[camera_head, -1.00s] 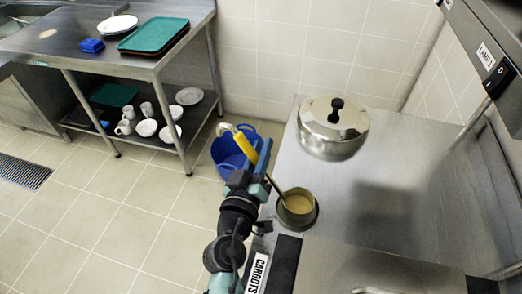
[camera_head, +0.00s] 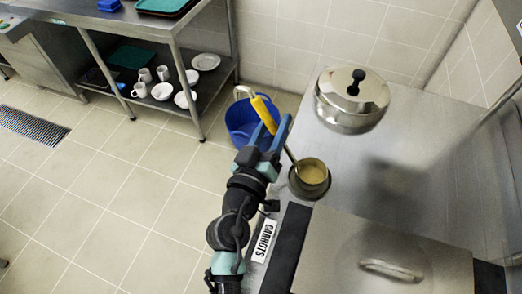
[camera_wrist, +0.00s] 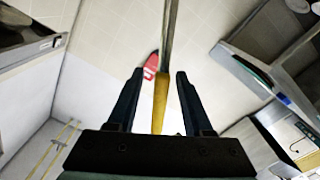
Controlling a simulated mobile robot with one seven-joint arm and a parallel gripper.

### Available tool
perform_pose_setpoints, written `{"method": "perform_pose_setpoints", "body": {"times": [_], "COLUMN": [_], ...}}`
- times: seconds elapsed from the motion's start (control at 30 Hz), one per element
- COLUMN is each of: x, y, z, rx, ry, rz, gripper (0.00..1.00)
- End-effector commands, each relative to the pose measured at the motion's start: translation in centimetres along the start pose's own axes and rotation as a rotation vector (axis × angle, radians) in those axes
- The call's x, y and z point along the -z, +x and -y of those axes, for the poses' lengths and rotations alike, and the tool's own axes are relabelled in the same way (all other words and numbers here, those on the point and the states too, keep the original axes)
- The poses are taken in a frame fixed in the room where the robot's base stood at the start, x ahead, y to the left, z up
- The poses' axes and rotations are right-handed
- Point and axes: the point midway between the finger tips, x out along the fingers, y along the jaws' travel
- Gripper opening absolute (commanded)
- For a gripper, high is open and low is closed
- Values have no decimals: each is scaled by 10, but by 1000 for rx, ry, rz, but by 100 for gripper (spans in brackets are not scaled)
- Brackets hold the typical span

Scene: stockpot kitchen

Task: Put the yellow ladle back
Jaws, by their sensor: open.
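The yellow ladle has a yellow handle (camera_head: 264,112) with a pale hooked end. Its thin shaft slopes down to the right to a small round metal vessel (camera_head: 309,190) with a tan inside on the steel counter. I cannot tell whether the tan round part is the ladle's bowl or the vessel's contents. My gripper (camera_head: 276,128) is open at the handle. In the wrist view the yellow handle (camera_wrist: 160,100) lies between the two spread fingers of my gripper (camera_wrist: 158,78), with gaps on both sides.
A lidded steel pot (camera_head: 352,100) stands on the counter (camera_head: 420,170) behind the vessel. A blue bucket (camera_head: 240,128) is on the floor beyond my gripper. A steel table (camera_head: 75,22) with mugs and plates on its shelf stands at the left. A "CARROTS" label (camera_head: 265,240) marks the counter's near edge.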

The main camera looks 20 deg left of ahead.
Motion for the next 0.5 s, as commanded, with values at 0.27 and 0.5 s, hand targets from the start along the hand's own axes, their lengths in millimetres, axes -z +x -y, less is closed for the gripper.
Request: {"method": "perform_pose_setpoints", "body": {"times": [0.27,0.5], "x": [-4,-2], "y": [-58,-86], "z": [3,2], "rx": [3,2], "ry": [0,0], "rz": [1,0], "gripper": [51,51]}}
